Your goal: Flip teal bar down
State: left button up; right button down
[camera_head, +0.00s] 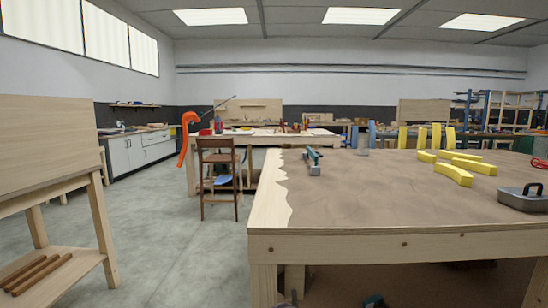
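A teal bar (309,156) lies on a small grey clamp-like piece (315,170) near the left edge of the large table. It is small in view, and its exact tilt is hard to tell. Neither my left nor my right gripper can be made out. Small dark shapes show at the bottom edge of the picture, and I cannot tell what they are.
The large workbench (390,200) fills the right side. A wooden chair (218,177) stands beyond. Floor (185,250) is clear left of the bench.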

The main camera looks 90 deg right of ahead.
aim_at(314, 155)
jog(key=i+j+z, duration=0.1)
jog(key=i+z, duration=0.15)
jog(key=i, duration=0.3)
jog(key=i+z, duration=1.2)
jog(key=i+l+z, duration=0.1)
jog(key=i+z, duration=0.25)
jog(key=z, duration=0.15)
jog(key=i+z, duration=0.45)
jog(key=i+j+z, duration=0.2)
jog(key=z, duration=0.3)
jog(key=i+j+z, duration=0.45)
jog(key=k+l, duration=0.05)
jog(key=l, duration=0.05)
